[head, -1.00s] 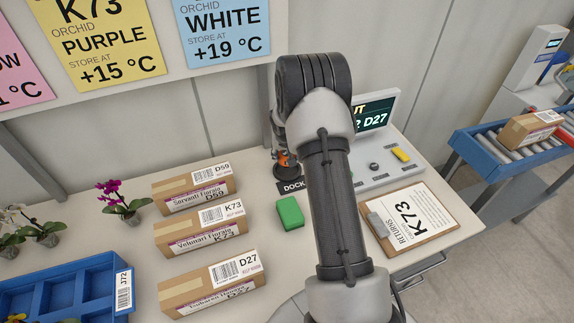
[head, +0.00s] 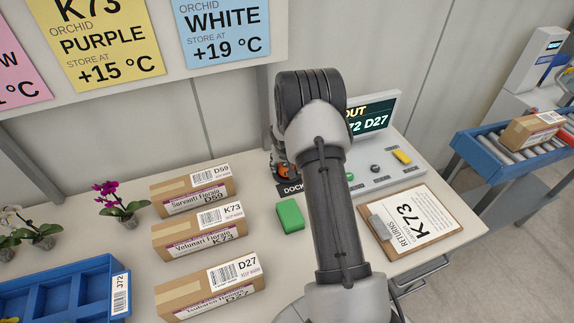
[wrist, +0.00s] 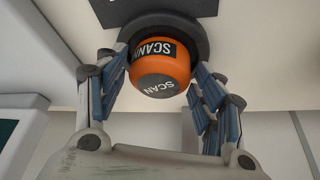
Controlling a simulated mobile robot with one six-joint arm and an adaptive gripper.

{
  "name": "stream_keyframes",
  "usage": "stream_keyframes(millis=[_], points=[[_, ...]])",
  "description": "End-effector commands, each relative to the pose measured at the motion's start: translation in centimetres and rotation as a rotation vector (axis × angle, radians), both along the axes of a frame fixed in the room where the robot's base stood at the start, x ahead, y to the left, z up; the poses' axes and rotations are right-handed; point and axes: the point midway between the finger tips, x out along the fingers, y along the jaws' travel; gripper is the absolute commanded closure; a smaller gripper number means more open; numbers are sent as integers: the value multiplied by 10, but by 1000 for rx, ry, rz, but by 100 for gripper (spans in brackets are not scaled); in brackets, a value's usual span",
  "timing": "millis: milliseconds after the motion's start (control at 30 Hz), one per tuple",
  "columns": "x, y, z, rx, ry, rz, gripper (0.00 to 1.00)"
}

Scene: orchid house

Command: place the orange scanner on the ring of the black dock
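The orange scanner (wrist: 160,72) is a short round body with black SCAN labels. In the wrist view it sits between the blue-padded fingers of my gripper (wrist: 164,68), which close in on its sides. The black dock's round ring (wrist: 196,32) lies right behind the scanner; whether the scanner rests on it cannot be told. In the head view my gripper (head: 284,172) points down over the dock, with a bit of the orange scanner (head: 285,170) showing. The dock's plate (head: 292,189) shows in front, and my arm hides part of this spot.
A green block (head: 290,215) lies just in front of the dock. Cartons (head: 200,235) stand to the left. A control console (head: 385,170) with a screen and a clipboard (head: 412,222) are to the right. The wall is close behind.

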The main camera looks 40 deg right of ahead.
Motion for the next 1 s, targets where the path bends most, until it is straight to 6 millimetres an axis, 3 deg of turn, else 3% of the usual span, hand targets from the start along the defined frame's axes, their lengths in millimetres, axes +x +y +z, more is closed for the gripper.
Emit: stream_keyframes(millis=[100, 533, 1000], points=[[0, 0, 0, 0, 0, 0, 27], [0, 0, 6, 0, 0, 0, 27], [-29, 22, 93, -1, -1, 0, 27]])
